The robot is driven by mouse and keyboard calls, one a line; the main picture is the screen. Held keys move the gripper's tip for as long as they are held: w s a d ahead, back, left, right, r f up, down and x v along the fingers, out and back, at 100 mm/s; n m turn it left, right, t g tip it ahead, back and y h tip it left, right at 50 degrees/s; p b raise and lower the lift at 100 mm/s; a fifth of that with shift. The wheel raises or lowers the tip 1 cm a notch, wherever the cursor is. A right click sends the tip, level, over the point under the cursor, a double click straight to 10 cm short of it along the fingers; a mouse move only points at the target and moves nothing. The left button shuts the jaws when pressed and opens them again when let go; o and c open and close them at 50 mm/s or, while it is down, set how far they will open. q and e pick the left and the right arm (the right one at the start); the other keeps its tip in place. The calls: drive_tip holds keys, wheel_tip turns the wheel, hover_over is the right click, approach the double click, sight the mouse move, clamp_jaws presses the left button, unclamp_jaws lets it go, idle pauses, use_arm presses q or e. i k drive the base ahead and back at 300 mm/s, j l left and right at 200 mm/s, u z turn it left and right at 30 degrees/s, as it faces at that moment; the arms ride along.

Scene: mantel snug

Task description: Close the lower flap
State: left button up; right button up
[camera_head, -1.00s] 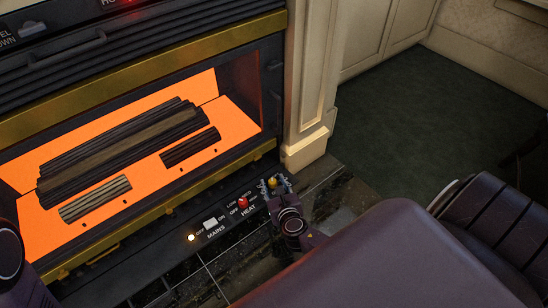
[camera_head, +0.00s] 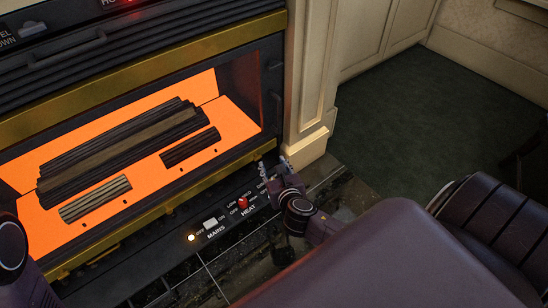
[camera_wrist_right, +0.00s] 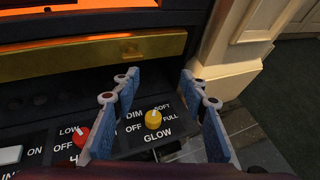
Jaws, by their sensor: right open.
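The fireplace has a long brass-coloured lower strip (camera_head: 165,208) beneath its glowing opening. It spans the top of the right wrist view (camera_wrist_right: 90,60). I take this strip as the lower flap's edge, but cannot tell how far the flap stands open. My right gripper (camera_head: 273,168) is open and empty at the strip's right end. In the right wrist view its blue-padded fingers (camera_wrist_right: 158,82) are spread below and right of the strip, apart from it. The yellow glow knob (camera_wrist_right: 153,119) shows between them; the gripper hides it in the head view. My left gripper is out of view.
A dark control panel below the strip carries a white mains switch (camera_head: 210,222) and a red heat knob (camera_head: 243,203). A cream pillar base (camera_head: 308,148) stands close right of my right gripper. Green carpet (camera_head: 400,110) beyond is clear.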

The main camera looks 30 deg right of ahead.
sight(118, 285)
drive_tip(key=k, duration=1)
